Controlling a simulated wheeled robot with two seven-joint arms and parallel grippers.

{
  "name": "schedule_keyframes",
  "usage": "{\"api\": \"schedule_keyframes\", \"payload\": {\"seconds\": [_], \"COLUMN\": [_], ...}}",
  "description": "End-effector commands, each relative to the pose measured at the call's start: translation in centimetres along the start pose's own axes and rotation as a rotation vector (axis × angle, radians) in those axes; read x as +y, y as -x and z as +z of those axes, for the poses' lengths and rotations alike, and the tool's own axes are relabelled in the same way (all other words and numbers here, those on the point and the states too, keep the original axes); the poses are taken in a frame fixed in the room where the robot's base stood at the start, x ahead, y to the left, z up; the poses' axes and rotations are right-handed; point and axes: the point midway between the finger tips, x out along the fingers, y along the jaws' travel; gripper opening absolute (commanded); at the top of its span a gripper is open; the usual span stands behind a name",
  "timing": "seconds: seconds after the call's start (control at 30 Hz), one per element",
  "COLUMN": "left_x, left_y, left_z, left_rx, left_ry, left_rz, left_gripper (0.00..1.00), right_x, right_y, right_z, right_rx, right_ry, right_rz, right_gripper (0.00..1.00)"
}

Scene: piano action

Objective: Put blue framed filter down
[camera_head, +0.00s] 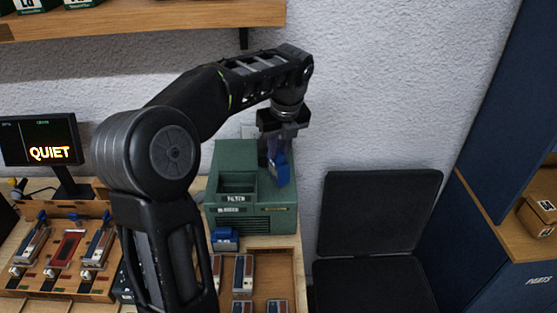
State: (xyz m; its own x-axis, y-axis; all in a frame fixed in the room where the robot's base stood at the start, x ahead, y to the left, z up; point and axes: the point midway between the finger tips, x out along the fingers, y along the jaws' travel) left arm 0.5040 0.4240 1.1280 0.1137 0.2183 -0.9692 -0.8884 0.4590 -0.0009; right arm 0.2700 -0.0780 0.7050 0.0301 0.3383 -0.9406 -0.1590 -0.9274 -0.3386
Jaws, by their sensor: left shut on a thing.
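My left arm comes in from the left and bends over at the top. My left gripper (277,150) points down above the right part of the green filter box (238,157). It is shut on the blue framed filter (283,172), which shows as a small blue piece below the fingers. I cannot tell whether the filter touches the box. The box has an open compartment on its left side and pale labels on its front. My right gripper is not in view.
A small blue object (224,238) stands in front of the green box. A wooden tray (270,262) with several parts lies nearer, and another wooden rack (60,283) is at left. A "QUIET" screen (40,140) stands behind it. A black chair (378,212) is at right.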

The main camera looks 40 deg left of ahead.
Motion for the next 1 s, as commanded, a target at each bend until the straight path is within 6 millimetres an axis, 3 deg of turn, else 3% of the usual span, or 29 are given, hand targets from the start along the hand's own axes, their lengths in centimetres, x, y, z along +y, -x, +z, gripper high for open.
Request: {"api": "schedule_keyframes", "payload": {"seconds": [0.17, 0.43, 0.83, 0.87, 1.0], "left_x": [0.0, 0.1, 0.0, 0.0, 0.0], "left_y": [-0.3, -3.4, -4.0, -3.9, -3.9], "left_z": [-0.1, -0.9, -1.0, -1.0, -1.0], "left_rx": [0.001, 0.001, 0.000, 0.000, 0.000], "left_ry": [0.000, -0.001, 0.000, 0.000, 0.000], "left_rz": [0.001, 0.002, 0.000, 0.000, 0.000], "left_gripper": [0.00, 0.00, 0.00, 0.22, 0.33], "right_x": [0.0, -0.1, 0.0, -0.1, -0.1], "right_y": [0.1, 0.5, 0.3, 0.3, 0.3], "right_z": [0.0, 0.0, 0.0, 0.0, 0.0], "right_rx": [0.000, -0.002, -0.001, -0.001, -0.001], "right_ry": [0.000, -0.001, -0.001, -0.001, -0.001], "right_rz": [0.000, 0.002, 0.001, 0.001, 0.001], "right_gripper": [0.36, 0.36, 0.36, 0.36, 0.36]}}
